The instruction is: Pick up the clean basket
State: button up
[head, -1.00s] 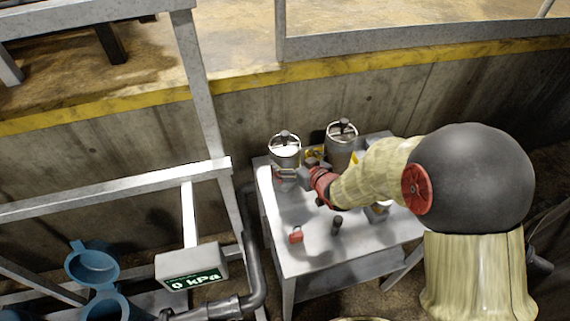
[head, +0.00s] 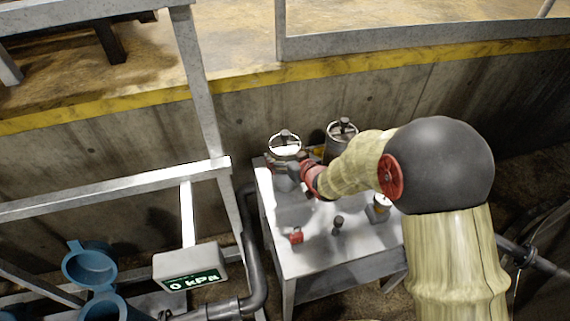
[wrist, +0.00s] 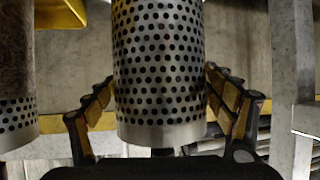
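The clean basket (head: 284,147), a perforated metal cylinder with a wheel-like top, stands at the back left of the grey table (head: 300,262). It fills the middle of the wrist view (wrist: 160,70), which appears upside down. My gripper (head: 291,170) is at its near side.
A red item (head: 296,237), a dark knob (head: 338,222) and a small canister (head: 379,208) are on the table. A metal frame post (head: 205,90) and a 0 kPa display (head: 192,267) stand left of it. A concrete wall (head: 250,120) is behind.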

jog(key=c, duration=1.1)
jog(key=shift+c, duration=0.5)
jog(key=shift+r, duration=0.1)
